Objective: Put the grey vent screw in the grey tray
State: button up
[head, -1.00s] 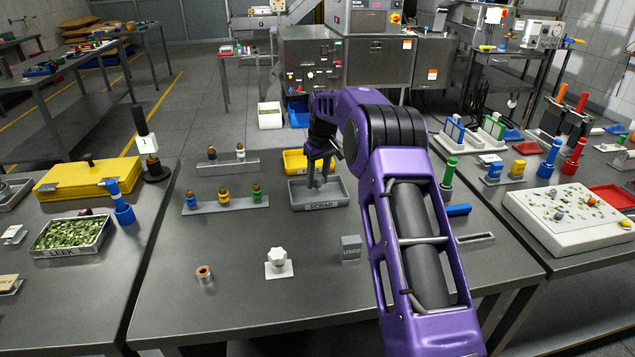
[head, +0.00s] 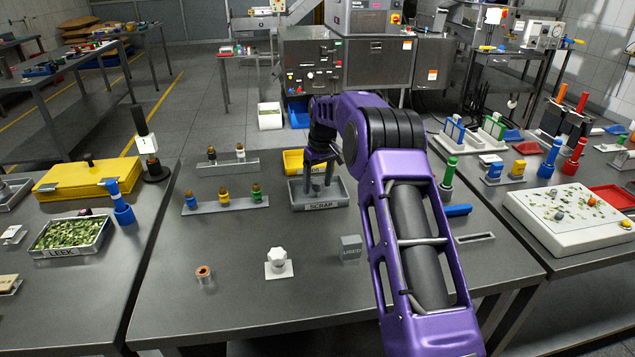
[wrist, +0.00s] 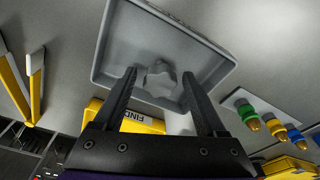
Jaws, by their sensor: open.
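The grey tray (head: 318,207), labelled SCRAP, stands at the back middle of the table and fills the top of the wrist view (wrist: 104,50). A grey, lobed screw head (wrist: 162,80), which looks like the vent screw, lies inside the tray in the wrist view. My gripper (wrist: 159,74) is open, with one finger on each side of the screw in that picture and no visible grip on it. In the head view my gripper (head: 322,176) is over the tray. The screw cannot be made out there.
A yellow bin (head: 293,161) stands just behind the tray. A rack of coloured-base fittings (head: 225,202) is to its left. A white knob on a plate (head: 277,264), a copper-coloured ring (head: 204,274) and a USED block (head: 351,247) stand nearer.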

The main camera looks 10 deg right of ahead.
aim_at(321, 184)
notch_tip(321, 184, up, 13)
jog(key=s+p, duration=0.1)
jog(key=shift+s+d+f+p, duration=0.2)
jog(key=shift+s+d+p, duration=0.1)
jog(key=shift+s+d, duration=0.05)
